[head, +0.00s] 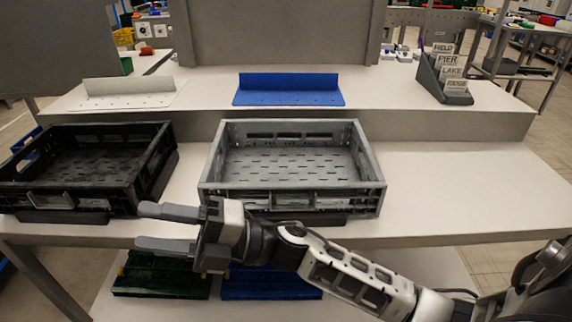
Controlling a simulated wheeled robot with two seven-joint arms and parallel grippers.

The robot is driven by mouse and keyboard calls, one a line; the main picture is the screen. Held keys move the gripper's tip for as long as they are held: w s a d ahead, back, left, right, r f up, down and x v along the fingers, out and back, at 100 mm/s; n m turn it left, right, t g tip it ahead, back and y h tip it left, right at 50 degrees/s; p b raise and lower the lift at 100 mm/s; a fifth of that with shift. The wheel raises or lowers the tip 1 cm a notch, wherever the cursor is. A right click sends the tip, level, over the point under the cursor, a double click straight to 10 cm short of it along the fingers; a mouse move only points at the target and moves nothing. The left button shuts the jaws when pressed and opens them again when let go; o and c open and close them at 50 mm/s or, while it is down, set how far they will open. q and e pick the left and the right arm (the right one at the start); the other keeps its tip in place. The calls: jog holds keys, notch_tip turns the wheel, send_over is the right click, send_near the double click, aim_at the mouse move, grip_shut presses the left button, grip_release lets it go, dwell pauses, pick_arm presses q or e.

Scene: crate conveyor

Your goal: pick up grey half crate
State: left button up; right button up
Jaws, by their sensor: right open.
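The grey half crate (366,163) stands empty and upright on the table, right of centre in the head view. My right gripper (152,227) is open and empty. It points left in front of the table's front edge, lower in the picture than the crate. Its fingers are left of the grey crate, and its wrist overlaps the crate's lower left front in the picture. I cannot see any contact between them. My left gripper is not in view.
A black crate (160,152) stands left of the grey one. A white bracket (125,93), a blue bracket (288,90) and a card holder (455,88) sit on the raised back ledge. Green (160,283) and blue (262,285) crates lie below. The table's right side is clear.

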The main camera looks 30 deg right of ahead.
jog(key=s+a+n+g+h, duration=0.1)
jog(key=n+g, duration=0.7)
jog(key=n, duration=0.1)
notch_tip(320, 180, up, 4)
jog(key=f+n+h+p, duration=0.15)
jog(key=n+h, duration=0.55)
jog(key=h, duration=1.3)
send_over(293, 186)
jog(key=r, duration=0.1)
jog(key=f, duration=0.6)
jog(key=f+b, duration=0.1)
jog(key=f, duration=0.2)
jog(key=shift+s+d+f, duration=0.3)
jog(key=shift+d+f, duration=0.05)
jog(key=shift+w+a+f+p, duration=0.1)
jog(key=shift+a+f+p, duration=0.05)
jog(key=shift+f, duration=0.8)
jog(key=shift+w+a+f+p, duration=0.1)
jog(key=shift+f+p, duration=0.05)
jog(key=shift+f, duration=0.85)
jog(key=shift+w+a+f+p, duration=0.1)
jog(key=shift+a+f+p, duration=0.05)
jog(key=shift+f, duration=0.8)
grip_shut()
jog(key=shift+r, duration=0.1)
